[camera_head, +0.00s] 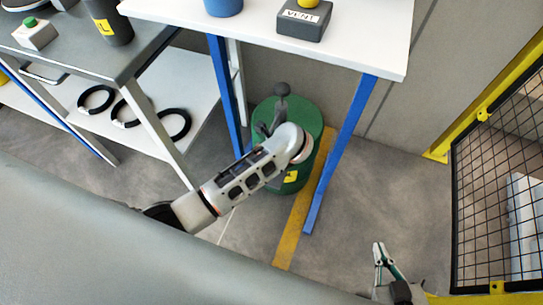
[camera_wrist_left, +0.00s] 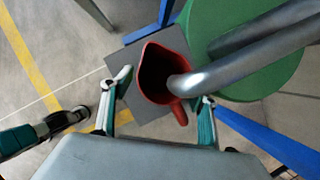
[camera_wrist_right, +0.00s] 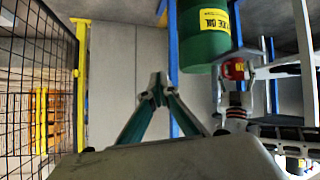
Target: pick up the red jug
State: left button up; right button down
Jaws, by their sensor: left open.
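The red jug (camera_wrist_left: 166,75) stands on a grey plate (camera_wrist_left: 125,62) in the left wrist view, its open mouth towards the camera. A silver pipe (camera_wrist_left: 235,62) reaches over the mouth. My left gripper (camera_wrist_left: 164,92) is open, with one finger on either side of the jug; contact cannot be told. The jug (camera_wrist_right: 232,72) also shows small in the right wrist view, close to the left gripper. In the head view the jug and left fingers are hidden by my left arm. My right gripper (camera_head: 378,247) is shut and empty, away from the jug; its tips meet (camera_wrist_right: 157,86).
A green drum (camera_head: 264,112) stands beside the jug, under a white table (camera_head: 360,45) with blue legs (camera_head: 340,150). A grey bench (camera_head: 60,60) with black coils (camera_head: 174,125) below is at left. A mesh fence (camera_head: 500,190) is at right.

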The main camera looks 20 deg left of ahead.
pick_arm(q)
jog(key=c, duration=1.2)
jog(key=shift+c, duration=0.8)
pick_arm(e)
jog(key=shift+s+d+f, duration=0.1)
jog(key=shift+s+f, duration=0.2)
jog(key=shift+s, duration=0.05)
pick_arm(q)
jog(key=shift+r, duration=0.15)
